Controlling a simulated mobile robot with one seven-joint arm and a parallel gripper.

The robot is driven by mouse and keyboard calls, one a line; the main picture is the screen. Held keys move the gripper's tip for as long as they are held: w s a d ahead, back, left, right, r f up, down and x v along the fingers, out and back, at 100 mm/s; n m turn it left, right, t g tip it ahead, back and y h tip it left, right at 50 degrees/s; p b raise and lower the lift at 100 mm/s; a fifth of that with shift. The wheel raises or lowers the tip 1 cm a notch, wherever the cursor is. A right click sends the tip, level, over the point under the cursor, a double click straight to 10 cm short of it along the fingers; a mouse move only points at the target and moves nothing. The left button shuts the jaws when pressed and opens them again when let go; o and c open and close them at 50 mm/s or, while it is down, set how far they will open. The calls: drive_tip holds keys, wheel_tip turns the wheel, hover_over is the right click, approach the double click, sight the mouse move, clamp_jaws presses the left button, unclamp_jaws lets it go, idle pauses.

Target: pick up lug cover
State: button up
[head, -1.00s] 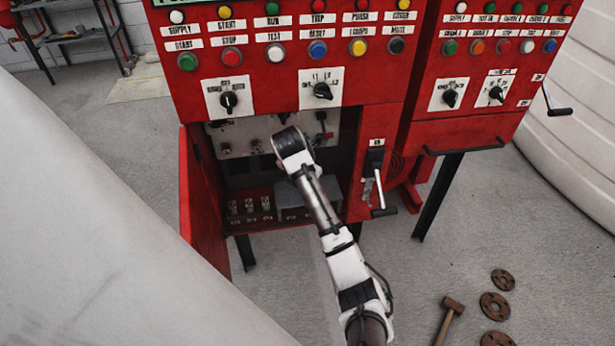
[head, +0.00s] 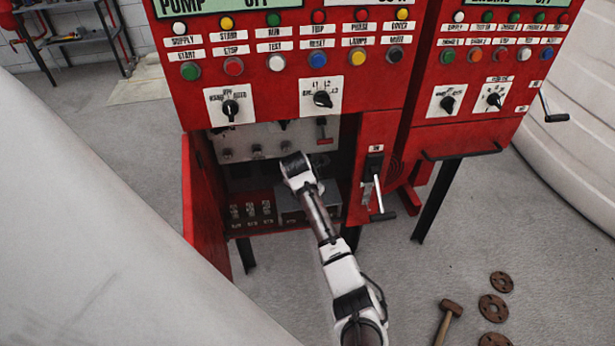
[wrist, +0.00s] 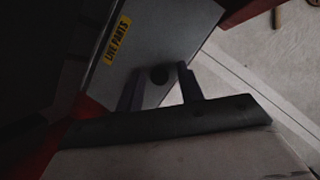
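The lug cover is a grey plate (wrist: 150,45) with a yellow LIVE PARTS label and a dark round knob (wrist: 160,75) in the wrist view. In the head view the grey cover (head: 288,205) sits low inside the open red cabinet, partly hidden by my arm. My gripper (wrist: 161,72) is open, with its two fingers apart and one to each side of the knob in the picture. Whether the fingers touch the knob or cover, I cannot tell. In the head view my wrist hides the fingers.
Small breaker switches (head: 250,212) stand left of the cover. The cabinet's red side panel (head: 203,195) and a lever handle (head: 375,190) flank the opening. Rotary switches (head: 230,108) are above. A hammer (head: 446,322) and rusty flanges (head: 493,307) lie on the floor at right.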

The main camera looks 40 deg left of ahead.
drive_tip(key=c, duration=0.7)
clamp_jaws()
drive_tip(key=shift+r, duration=0.1)
